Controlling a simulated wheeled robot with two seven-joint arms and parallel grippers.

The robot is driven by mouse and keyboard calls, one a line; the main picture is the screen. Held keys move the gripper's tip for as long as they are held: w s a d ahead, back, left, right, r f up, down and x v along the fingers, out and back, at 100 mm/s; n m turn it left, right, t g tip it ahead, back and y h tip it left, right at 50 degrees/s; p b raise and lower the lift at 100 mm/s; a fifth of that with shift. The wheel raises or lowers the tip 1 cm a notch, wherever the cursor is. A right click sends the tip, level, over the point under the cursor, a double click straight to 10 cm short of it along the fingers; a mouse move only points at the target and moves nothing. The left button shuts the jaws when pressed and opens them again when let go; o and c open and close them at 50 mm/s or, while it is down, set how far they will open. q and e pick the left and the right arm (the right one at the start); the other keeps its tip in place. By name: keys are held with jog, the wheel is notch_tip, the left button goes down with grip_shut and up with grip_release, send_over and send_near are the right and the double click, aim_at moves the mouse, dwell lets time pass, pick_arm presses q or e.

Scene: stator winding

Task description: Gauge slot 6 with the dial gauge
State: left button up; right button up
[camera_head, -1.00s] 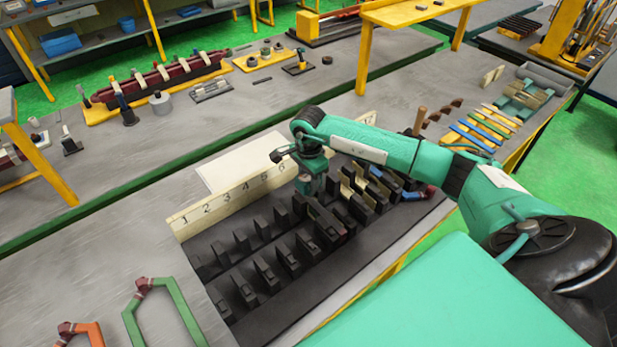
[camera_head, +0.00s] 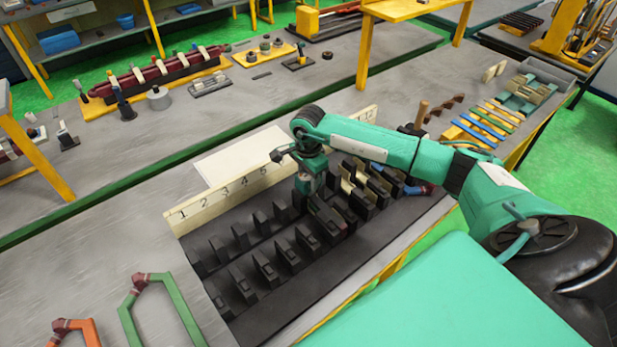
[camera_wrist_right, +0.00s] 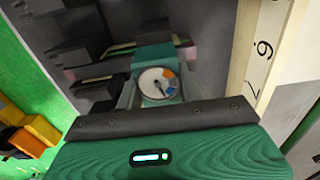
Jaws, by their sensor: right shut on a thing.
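The dial gauge (camera_wrist_right: 158,84), with a round white face and blue and orange marks, shows in the right wrist view just beyond my gripper body. My right gripper (camera_head: 312,195) is shut on it over the dark slotted stator block (camera_head: 262,312). The gauge's lower end is hard to make out among the dark teeth. A 6 shows on the strip (camera_wrist_right: 262,50) in the right wrist view. My left gripper is not in view.
Green (camera_head: 165,310) and orange (camera_head: 78,325) coils lie left of the block. A white sheet (camera_head: 236,160) lies behind the strip. Blue and yellow strips (camera_head: 482,130) and a wooden-handled tool (camera_head: 421,112) are at the right.

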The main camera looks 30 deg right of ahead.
aim_at(308, 175)
jog(key=shift+f+b, duration=0.2)
jog(key=shift+b, duration=0.15)
dwell(0.3)
jog(key=o, duration=1.1)
jog(key=shift+c, duration=0.2)
notch_tip(308, 175, up, 14)
jog(key=b, duration=0.4)
jog(key=shift+b, duration=0.4)
jog(key=shift+f, duration=0.15)
